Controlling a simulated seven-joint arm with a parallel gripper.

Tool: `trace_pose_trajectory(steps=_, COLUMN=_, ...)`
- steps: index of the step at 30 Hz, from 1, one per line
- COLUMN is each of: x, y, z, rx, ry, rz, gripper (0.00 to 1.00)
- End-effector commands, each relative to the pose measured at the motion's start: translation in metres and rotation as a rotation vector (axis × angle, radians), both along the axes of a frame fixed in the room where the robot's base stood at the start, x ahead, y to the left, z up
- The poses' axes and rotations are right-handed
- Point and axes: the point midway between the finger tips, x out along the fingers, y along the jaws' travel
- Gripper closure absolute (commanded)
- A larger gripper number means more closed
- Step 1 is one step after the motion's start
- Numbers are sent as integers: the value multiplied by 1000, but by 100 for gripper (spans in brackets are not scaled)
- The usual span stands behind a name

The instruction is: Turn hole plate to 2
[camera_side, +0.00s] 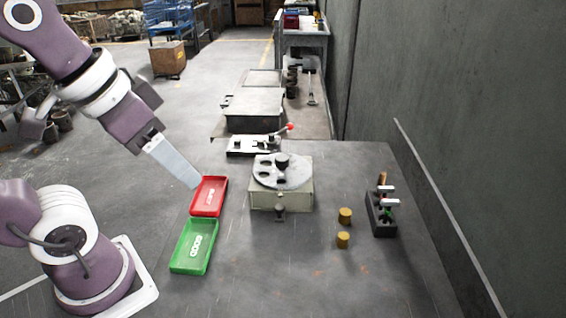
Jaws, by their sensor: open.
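The hole plate (297,177) is a round grey disc with several dark holes. It lies on top of a pale box-shaped base (265,197), with a dark knob (282,161) standing on it. A second small dark knob (280,209) sticks out at the front of the base. Any numbers on the plate are too small to read. My gripper (195,184) is open and empty. It hangs left of the base, above the far end of the red tray, apart from the plate.
A red tray (220,182) and a green tray marked GOOD (175,267) lie left of the base. Two brass cylinders (345,215) (343,240) stand at the right. A black tool holder (384,225) is farther right. A red-handled clamp (240,150) is behind. The front table is clear.

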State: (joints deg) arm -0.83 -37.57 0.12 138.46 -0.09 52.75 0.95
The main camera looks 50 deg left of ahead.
Motion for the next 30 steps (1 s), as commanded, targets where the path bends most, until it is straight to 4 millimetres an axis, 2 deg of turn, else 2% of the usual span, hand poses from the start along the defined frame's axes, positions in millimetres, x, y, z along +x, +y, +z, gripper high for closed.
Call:
trace_pose_trajectory(steps=2, x=41, y=6, z=15, rx=5, ry=62, rz=6, gripper=44)
trace_pose_trajectory(steps=3, x=68, y=12, z=21, rx=7, ry=98, rz=10, gripper=44)
trace_pose_trajectory(steps=5, x=111, y=23, z=23, rx=11, ry=155, rz=12, gripper=44)
trace_pose_trajectory(steps=6, x=139, y=31, z=19, rx=12, ry=194, rz=12, gripper=44)
trace_pose_trajectory(steps=8, x=181, y=45, z=7, rx=12, ry=249, rz=13, gripper=44)
trace_pose_trajectory(steps=9, x=207, y=55, z=-6, rx=10, ry=287, rz=13, gripper=44)
trace_pose_trajectory(steps=12, x=260, y=80, z=-46, rx=6, ry=366, rz=11, gripper=44)
trace_pose_trajectory(steps=13, x=272, y=87, z=-59, rx=3, ry=386, rz=9, gripper=44)
trace_pose_trajectory(steps=15, x=292, y=99, z=-84, rx=0, ry=423, rz=6, gripper=44)
trace_pose_trajectory(steps=18, x=307, y=109, z=-108, rx=-4, ry=452, rz=0, gripper=44)
trace_pose_trajectory(steps=23, x=310, y=113, z=-131, rx=-6, ry=466, rz=-1, gripper=44)
trace_pose_trajectory(steps=30, x=310, y=113, z=-175, rx=-5, ry=463, rz=0, gripper=44)
